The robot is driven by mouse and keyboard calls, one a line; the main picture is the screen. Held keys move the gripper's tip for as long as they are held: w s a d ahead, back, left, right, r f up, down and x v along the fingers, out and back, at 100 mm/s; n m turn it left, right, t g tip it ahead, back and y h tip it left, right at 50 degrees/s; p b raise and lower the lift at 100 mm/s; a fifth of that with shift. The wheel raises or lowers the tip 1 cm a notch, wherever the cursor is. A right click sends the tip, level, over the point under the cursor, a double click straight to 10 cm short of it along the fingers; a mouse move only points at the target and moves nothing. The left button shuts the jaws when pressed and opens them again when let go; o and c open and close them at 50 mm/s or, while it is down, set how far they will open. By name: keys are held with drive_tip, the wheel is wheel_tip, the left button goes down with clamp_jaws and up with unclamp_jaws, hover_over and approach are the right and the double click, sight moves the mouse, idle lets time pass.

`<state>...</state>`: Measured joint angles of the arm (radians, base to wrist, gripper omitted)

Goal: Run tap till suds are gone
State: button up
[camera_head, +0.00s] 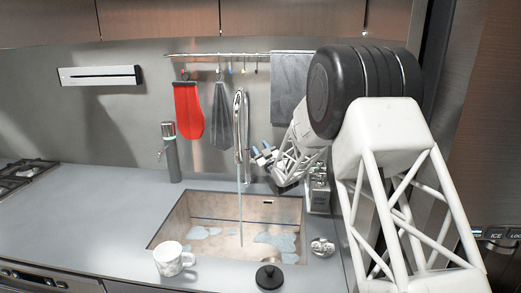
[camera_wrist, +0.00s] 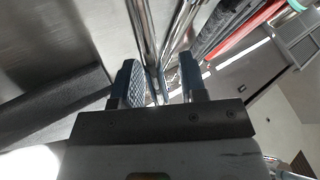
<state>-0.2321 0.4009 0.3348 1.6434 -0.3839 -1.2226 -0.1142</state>
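The tall metal tap (camera_head: 239,125) stands behind the sink (camera_head: 168,228), and a thin stream of water (camera_head: 240,205) falls from it into the basin. Patches of pale suds (camera_head: 277,240) lie on the basin floor, on both sides of the stream. My gripper (camera_head: 263,153) is just right of the tap. In the wrist view my gripper (camera_wrist: 160,78) is open, with a gap between its two blue-padded fingers. The tap's shiny metal pipes (camera_wrist: 150,30) show beyond and between the fingertips. I cannot tell whether they touch. The tap's handle is not clearly visible.
A strainer (camera_head: 322,246) and bottles (camera_head: 319,192) are at right. A dark dispenser (camera_head: 171,155) stands behind left. A red mitt (camera_head: 188,110) hangs above. The left counter (camera_head: 95,215) is clear.

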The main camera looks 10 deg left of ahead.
drive_tip(key=v, duration=0.7)
drive_tip(key=shift+s, duration=0.2)
drive_tip(key=shift+d+f, duration=0.1)
drive_tip(key=c, duration=0.7)
drive_tip(key=shift+s+m, duration=0.15)
drive_tip(key=shift+m, duration=0.15)
clamp_jaws()
drive_tip(key=s+d+m+g+h, duration=0.1)
drive_tip(key=s+m+h, duration=0.5)
drive_tip(key=m, duration=0.1)
drive_tip(key=shift+s+h, duration=0.3)
drive_tip(key=shift+w, duration=0.2)
